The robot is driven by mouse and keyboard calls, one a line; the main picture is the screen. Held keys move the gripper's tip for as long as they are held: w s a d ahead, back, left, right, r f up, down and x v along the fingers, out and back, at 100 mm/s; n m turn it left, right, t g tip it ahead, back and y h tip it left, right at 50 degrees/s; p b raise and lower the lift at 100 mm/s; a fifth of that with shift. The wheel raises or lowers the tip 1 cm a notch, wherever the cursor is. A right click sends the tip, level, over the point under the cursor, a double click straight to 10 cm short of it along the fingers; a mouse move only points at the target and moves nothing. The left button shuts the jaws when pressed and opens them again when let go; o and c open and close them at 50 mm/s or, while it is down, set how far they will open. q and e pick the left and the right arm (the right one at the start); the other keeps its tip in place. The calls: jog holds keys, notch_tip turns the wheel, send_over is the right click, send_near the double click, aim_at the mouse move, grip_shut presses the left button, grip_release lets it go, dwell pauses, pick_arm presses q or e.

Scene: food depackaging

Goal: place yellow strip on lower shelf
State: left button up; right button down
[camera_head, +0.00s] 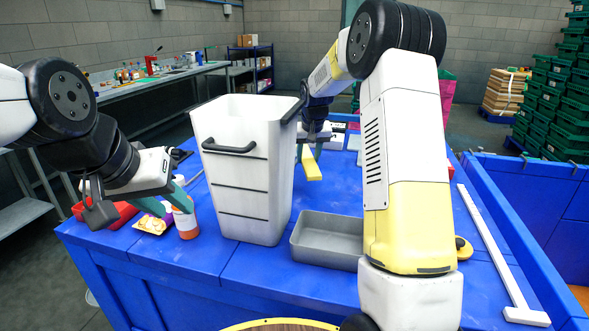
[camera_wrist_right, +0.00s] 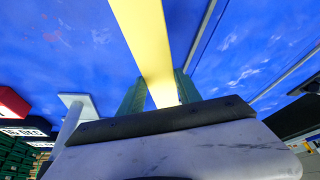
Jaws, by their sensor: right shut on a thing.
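The yellow strip (camera_head: 312,168) is long and flat. My right gripper (camera_head: 308,154) is shut on it, behind the white bin in the head view. In the right wrist view the strip (camera_wrist_right: 145,40) runs from between the green fingers (camera_wrist_right: 160,92) up past the top edge, over the blue table. My left gripper (camera_head: 168,205) has its teal fingers apart, above a white and orange bottle (camera_head: 186,222) and a small yellow packet (camera_head: 153,226). I cannot pick out the lower shelf with certainty.
A tall white bin (camera_head: 240,185) stands mid-table, with a grey tray (camera_head: 325,240) to its right. A white T-shaped bar (camera_head: 492,255) lies along the right of the blue table (camera_head: 215,258). Green crates (camera_head: 560,100) are stacked behind right. A shelf rack (camera_head: 252,68) stands far back.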

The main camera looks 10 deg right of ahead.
aim_at(308, 183)
notch_tip(308, 183, down, 7)
jog(key=shift+r, duration=0.1)
dwell(0.4)
jog(key=c, duration=0.8)
grip_release()
jog(key=shift+c, duration=0.2)
